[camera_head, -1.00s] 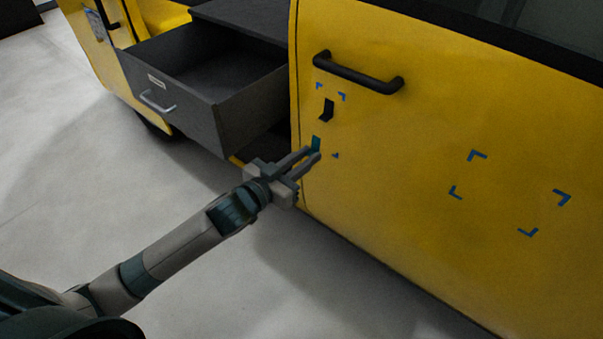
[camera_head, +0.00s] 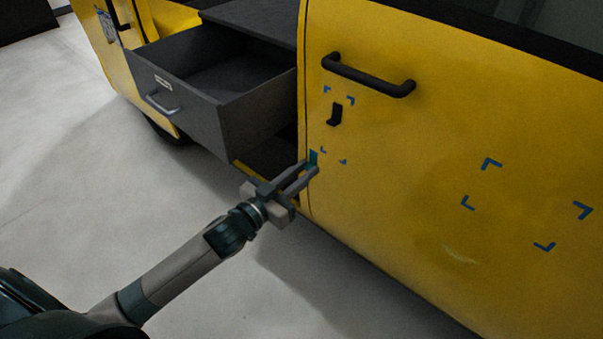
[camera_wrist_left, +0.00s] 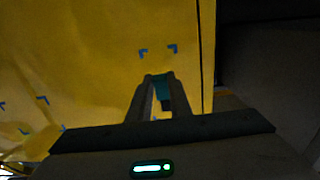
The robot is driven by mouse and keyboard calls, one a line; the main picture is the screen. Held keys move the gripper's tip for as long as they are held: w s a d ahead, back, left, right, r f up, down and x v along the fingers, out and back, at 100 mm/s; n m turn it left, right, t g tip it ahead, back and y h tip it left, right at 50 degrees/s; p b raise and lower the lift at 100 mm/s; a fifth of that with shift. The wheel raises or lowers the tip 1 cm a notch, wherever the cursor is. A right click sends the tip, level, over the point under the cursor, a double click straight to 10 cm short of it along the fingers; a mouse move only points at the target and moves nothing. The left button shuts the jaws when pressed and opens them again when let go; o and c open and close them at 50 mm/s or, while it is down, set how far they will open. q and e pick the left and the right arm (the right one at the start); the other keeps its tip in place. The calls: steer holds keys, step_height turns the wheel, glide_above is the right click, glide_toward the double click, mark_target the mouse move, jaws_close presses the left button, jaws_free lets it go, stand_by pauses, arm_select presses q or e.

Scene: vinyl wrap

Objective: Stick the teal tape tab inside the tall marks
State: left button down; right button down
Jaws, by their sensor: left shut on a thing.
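The teal tape tab (camera_head: 313,158) is between the fingertips of my left gripper (camera_head: 311,167), which is shut on it near the door's left edge. The tab also shows, dark, between the fingers in the left wrist view (camera_wrist_left: 162,89). The tall marks (camera_head: 323,149) are blue corner marks on the yellow door, below the handle. The tab is just below and left of their lower-left corner. I cannot tell whether the tab touches the door. Two of these marks show ahead of the fingertips in the wrist view (camera_wrist_left: 172,48). My right gripper is out of view.
A small black piece (camera_head: 334,115) is on the door inside the tall marks. A black handle (camera_head: 367,75) sticks out above. Wider-set blue marks (camera_head: 491,163) are further right. An open grey drawer (camera_head: 190,100) juts out at left. The door between the mark sets is clear.

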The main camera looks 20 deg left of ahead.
mark_target(313, 165)
arm_select(q)
steer(key=shift+b+x, duration=0.35)
steer(key=shift+x, duration=1.5)
steer(key=shift+b+x, duration=0.6)
steer(key=shift+x, duration=0.5)
steer(key=shift+w+d, duration=0.2)
steer(key=shift+w, duration=0.25)
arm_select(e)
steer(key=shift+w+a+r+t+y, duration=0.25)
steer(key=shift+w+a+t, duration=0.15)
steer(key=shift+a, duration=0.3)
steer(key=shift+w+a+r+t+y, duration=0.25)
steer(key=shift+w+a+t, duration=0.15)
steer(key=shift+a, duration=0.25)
arm_select(q)
steer(key=shift+w, duration=0.1)
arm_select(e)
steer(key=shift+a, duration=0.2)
arm_select(q)
steer(key=shift+w+d, duration=0.15)
steer(key=shift+w, duration=0.3)
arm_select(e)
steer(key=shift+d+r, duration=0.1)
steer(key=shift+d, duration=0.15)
arm_select(q)
steer(key=shift+w, duration=0.15)
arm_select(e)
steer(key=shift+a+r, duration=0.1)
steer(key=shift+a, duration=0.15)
